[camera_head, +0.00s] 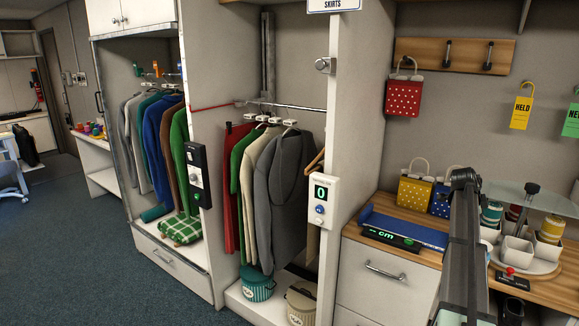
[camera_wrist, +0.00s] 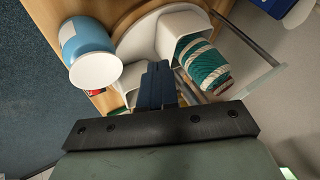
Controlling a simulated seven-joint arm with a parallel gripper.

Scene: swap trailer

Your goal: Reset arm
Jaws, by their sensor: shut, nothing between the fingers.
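My gripper (camera_wrist: 156,68) shows in the wrist view as a dark bar with two dark fingers close together, shut and empty. The fingers are over the counter, near a white bin holding a teal spool (camera_wrist: 205,68) and a blue and white cup-like container (camera_wrist: 85,45). I cannot tell whether the fingers touch anything. In the head view my dark arm rises at the right in front of the counter (camera_head: 408,218). The fingertips cannot be made out there.
A round tray (camera_head: 525,266) with white bins and spools stands on the counter, under a clear disc (camera_head: 520,195). Bags (camera_head: 415,192) stand behind. Clothes hang at the left; the floor (camera_head: 60,240) there is clear.

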